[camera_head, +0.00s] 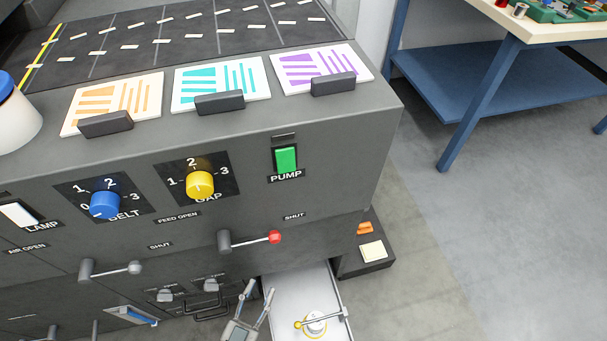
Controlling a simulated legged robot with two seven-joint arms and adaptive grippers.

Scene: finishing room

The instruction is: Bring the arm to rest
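My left gripper (258,290) reaches up from the bottom edge, with its two fingers spread apart. It is open, and nothing shows between the fingers. It appears in front of the dark machine's lower part, at the left side of an open white drawer (290,284). I cannot tell whether it touches the drawer. Most of its arm is out of the picture. My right gripper is not in view.
The dark grey machine (330,140) carries a blue knob (105,205), a yellow knob (200,184), a green switch (286,159) and a red-tipped lever (273,237). The drawer holds a white, yellow-ringed item (315,322).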

